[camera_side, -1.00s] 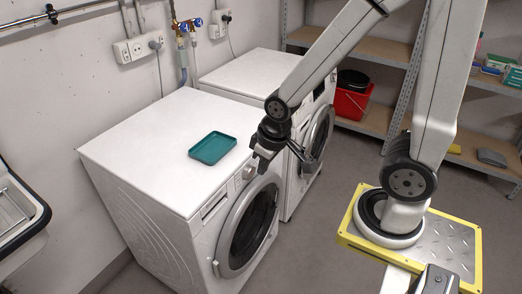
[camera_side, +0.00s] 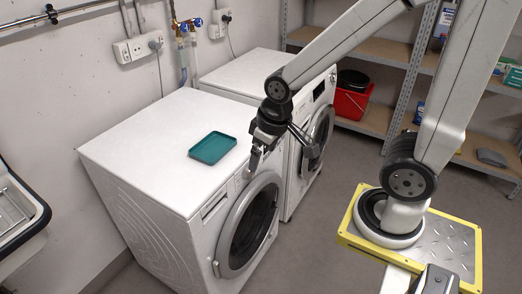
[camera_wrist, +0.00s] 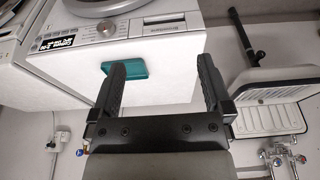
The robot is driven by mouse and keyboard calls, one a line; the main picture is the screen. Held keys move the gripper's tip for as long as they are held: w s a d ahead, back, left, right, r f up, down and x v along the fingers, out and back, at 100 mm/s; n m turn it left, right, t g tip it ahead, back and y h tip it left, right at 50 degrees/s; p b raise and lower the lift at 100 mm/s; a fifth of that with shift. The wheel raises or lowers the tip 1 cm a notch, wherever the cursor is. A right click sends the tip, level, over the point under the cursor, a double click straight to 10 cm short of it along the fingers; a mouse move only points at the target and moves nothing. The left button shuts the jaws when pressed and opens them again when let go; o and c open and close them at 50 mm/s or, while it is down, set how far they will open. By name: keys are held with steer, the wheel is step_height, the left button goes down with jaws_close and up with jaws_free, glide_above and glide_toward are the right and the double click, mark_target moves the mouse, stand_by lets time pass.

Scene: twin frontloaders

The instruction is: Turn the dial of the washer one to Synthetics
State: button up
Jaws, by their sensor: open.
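The near white front-loader (camera_side: 150,150) has its round door and control panel facing the floor space. Its dial sits on the panel and is largely hidden behind the fingers in the side view. In the wrist view, which looks upside down, the dial (camera_wrist: 105,27) shows beside the drawer front, with fine marks around it too small to read. My gripper (camera_side: 255,168) points down close to the panel. In the wrist view my gripper (camera_wrist: 161,65) is open, its two fingers spread and empty, and the dial lies beyond the left fingertip, apparently not between them.
A teal tray (camera_side: 212,148) lies on the near machine's top by the front edge. A second white machine (camera_side: 245,75) stands right behind. Floor ahead is clear.

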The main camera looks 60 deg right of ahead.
steer(key=w+d+f+t+h, duration=0.1)
steer(key=w+d+t, duration=0.35)
steer(key=d, duration=0.25)
steer(key=w+d+t+h, duration=0.1)
steer(key=w+d+t, duration=0.35)
steer(key=d, duration=0.25)
steer(key=s+d+r+t+y, duration=0.2)
steer(key=d+t, duration=0.2)
steer(key=t, duration=0.2)
step_height(320, 180, down, 30)
steer(key=shift+s, duration=0.25)
stand_by(0.4)
steer(key=shift+w, duration=0.1)
